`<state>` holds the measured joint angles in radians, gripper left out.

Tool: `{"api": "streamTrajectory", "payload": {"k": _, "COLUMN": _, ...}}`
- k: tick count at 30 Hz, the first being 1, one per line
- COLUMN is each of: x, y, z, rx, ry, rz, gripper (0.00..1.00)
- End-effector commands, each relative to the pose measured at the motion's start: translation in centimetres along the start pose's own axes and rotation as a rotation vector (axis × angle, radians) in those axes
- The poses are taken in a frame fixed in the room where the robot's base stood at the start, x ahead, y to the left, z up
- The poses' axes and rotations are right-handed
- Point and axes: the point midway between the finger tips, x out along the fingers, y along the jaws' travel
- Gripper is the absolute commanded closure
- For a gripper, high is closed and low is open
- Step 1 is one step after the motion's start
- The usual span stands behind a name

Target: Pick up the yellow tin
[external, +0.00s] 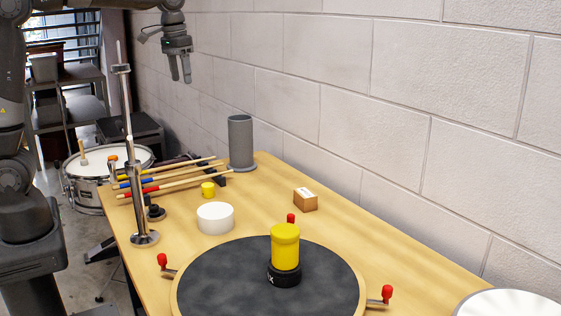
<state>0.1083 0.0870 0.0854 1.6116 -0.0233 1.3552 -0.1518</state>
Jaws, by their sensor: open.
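A yellow tin (285,247) with a rounded top stands upright on a black round piece (284,277) with partly visible white lettering. Both are on the dark round pad (225,290) at the front of the bench. My gripper (181,78) is open and empty, pointing down in the upper left. It is well above the bench and far to the back left of the tin. A smaller yellow cylinder (208,189) sits farther back on the bench.
A white round block (215,218), a small brown box (305,200), drumsticks (165,178), a grey tube (241,143) and a chrome stand (130,170) are on the bench. Red-tipped clamps (387,294) ring the pad. A block wall (340,90) runs along the right.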

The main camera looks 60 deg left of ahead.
Motion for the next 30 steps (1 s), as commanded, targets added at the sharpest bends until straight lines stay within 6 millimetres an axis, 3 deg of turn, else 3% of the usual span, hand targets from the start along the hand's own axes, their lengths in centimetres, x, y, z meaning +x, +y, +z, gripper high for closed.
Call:
{"api": "streamTrajectory", "payload": {"k": 3, "x": 1.0, "y": 0.5, "z": -1.8, "rx": -0.009, "ry": -0.028, "rz": -0.009, "gripper": 0.38}}
{"api": "streamTrajectory", "payload": {"k": 14, "x": 3.5, "y": 1.8, "z": -5.4, "rx": -0.025, "ry": -0.089, "rz": -0.031, "gripper": 0.38}}
{"api": "streamTrajectory", "payload": {"k": 20, "x": 9.2, "y": 1.5, "z": -4.6, "rx": -0.026, "ry": -0.091, "rz": -0.031, "gripper": 0.38}}
{"api": "streamTrajectory", "payload": {"k": 30, "x": 22.2, "y": 1.1, "z": -3.4, "rx": -0.027, "ry": -0.094, "rz": -0.032, "gripper": 0.38}}
